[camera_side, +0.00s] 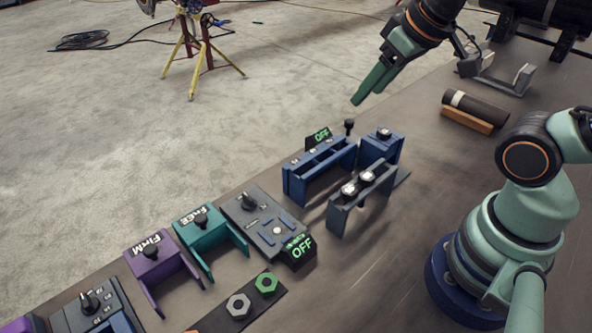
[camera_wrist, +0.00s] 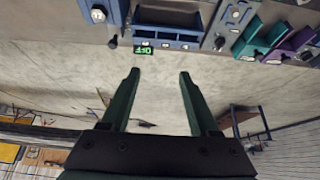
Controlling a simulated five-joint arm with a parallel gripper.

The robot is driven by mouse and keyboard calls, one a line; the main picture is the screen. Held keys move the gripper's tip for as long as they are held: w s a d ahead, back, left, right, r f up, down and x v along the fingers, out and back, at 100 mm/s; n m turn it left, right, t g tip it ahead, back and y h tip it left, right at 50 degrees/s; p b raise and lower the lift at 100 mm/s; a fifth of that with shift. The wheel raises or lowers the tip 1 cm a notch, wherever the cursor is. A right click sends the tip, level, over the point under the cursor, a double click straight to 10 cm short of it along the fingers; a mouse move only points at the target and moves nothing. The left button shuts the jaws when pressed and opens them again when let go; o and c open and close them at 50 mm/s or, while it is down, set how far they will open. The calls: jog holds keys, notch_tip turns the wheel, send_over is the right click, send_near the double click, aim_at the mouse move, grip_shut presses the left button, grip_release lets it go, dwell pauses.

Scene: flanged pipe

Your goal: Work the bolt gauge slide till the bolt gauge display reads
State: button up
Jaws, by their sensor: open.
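A blue bolt gauge frame (camera_side: 298,186) stands near the table's far edge, with a small black display (camera_side: 319,137) reading OFF in green. In the wrist view the display (camera_wrist: 144,49) appears upside down. A black knob (camera_side: 349,127), likely the slide's handle, stands at the frame's right end; it also shows in the wrist view (camera_wrist: 113,42). My gripper (camera_side: 368,92) is above and beyond the knob, apart from it. In the wrist view its two fingers (camera_wrist: 159,75) are spread with nothing between them. The slide's track is not clear.
A grey box with a second OFF display (camera_side: 300,249) stands left of the gauge, beside teal (camera_side: 196,222) and purple (camera_side: 158,263) brackets. A grey bracket with bolts (camera_side: 345,212) is in front. A dark pipe (camera_side: 475,108) lies right. Space beyond the table edge is open floor.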

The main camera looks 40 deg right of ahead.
dwell(0.4)
jog(key=m+g, duration=0.3)
jog(key=g, duration=0.3)
send_over(349, 120)
notch_tip(349, 120, down, 6)
notch_tip(349, 120, down, 12)
jog(key=shift+r, duration=0.1)
jog(key=shift+c, duration=0.3)
grip_shut()
dwell(1.0)
